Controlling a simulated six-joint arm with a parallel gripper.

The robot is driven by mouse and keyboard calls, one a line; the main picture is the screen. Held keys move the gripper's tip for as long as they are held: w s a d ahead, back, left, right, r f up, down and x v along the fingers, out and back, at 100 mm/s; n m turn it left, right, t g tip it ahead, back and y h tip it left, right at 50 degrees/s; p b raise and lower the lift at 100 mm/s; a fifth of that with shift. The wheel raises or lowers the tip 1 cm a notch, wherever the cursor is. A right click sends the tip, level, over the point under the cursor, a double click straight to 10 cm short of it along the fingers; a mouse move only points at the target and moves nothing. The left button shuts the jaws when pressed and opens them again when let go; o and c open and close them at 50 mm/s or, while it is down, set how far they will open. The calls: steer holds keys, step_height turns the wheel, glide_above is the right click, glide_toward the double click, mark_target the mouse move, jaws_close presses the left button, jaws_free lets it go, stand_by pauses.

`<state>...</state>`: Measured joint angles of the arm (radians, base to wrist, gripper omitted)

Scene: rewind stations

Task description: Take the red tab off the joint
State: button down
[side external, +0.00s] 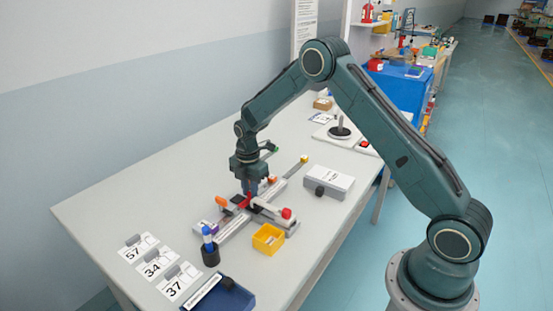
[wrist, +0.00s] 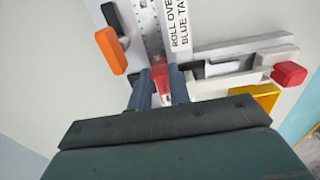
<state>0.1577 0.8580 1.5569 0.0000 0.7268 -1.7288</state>
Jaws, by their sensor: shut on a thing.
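The red tab (wrist: 161,76) shows between the two fingers of my gripper (wrist: 160,86) in the wrist view. It lies at the near end of a pale strip with ruler-like marks (wrist: 150,30). My gripper (side external: 250,190) points down over the middle of the splicing fixture in the side view and is shut on the tab. A little red (side external: 247,200) shows just below the fingers there. I cannot tell whether the tab still touches the strip; the fingers and gripper body hide its lower part.
A red knob (wrist: 289,74) on a grey arm and an orange handle (wrist: 111,50) flank the fingers. A yellow bin (side external: 268,239) stands in front. The left rear table is clear.

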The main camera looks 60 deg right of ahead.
steer(key=shift+r, duration=0.1)
step_height(320, 180, up, 20)
stand_by(0.8)
